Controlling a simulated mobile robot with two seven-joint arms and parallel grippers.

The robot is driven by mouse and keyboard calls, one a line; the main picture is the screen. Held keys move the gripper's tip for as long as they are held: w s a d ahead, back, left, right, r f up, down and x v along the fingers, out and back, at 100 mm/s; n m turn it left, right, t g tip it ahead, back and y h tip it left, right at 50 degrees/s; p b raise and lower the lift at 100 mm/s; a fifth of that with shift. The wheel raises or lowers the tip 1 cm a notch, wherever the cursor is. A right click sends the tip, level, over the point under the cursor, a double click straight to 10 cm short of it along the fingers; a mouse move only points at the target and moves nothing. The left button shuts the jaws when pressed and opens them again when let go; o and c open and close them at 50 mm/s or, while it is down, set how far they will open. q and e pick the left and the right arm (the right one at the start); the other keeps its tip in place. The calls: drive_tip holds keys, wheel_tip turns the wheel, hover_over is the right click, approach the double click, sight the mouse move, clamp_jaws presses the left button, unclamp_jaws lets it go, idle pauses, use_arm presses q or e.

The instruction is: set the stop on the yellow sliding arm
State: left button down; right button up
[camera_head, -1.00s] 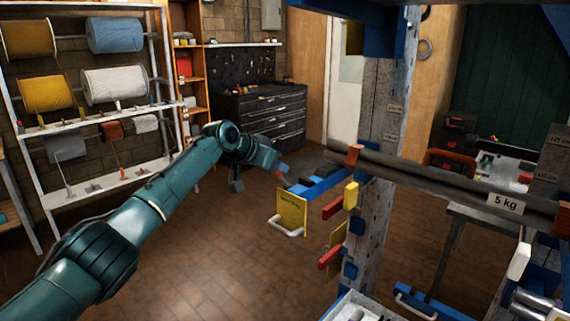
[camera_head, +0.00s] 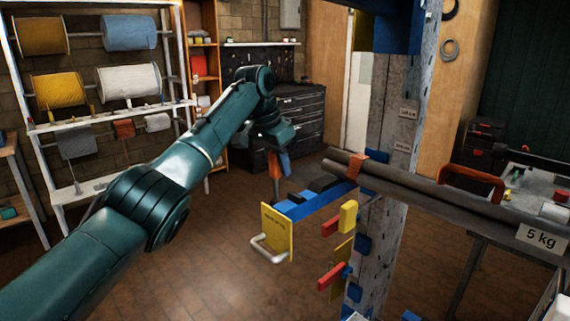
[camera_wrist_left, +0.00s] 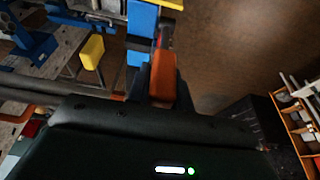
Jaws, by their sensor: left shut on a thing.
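The sliding arm is a blue bar (camera_head: 318,204) with a yellow end plate (camera_head: 276,234) and a pale handle, sticking out left from the grey mast. My left gripper (camera_head: 279,170) points down behind and above the bar, near its far side. In the left wrist view an orange piece (camera_wrist_left: 163,78) sits between the dark fingers of my left gripper (camera_wrist_left: 160,90), which is shut on it. The blue bar (camera_wrist_left: 141,22) lies just beyond the fingers. Whether the orange piece touches the bar, I cannot tell. My right gripper is not in view.
The grey mast (camera_head: 384,220) carries yellow, red and blue tabs. A dark horizontal bar marked 5 kg (camera_head: 450,200) crosses right of the sliding arm. A spool rack (camera_head: 90,115) and a black drawer cabinet (camera_head: 298,115) stand behind. The floor at left is clear.

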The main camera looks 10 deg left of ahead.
use_arm(q)
drive_tip(key=shift+f, duration=0.1)
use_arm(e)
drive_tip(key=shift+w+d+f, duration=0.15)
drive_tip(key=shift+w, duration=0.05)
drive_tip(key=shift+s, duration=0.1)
use_arm(q)
drive_tip(key=c, duration=1.3)
unclamp_jaws()
drive_tip(key=shift+w+d, duration=0.1)
drive_tip(key=shift+w, duration=0.05)
drive_tip(key=shift+o, duration=0.3)
drive_tip(key=v, duration=1.3)
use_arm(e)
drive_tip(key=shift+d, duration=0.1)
use_arm(q)
drive_tip(key=shift+w+d, duration=0.1)
drive_tip(key=shift+d, duration=0.05)
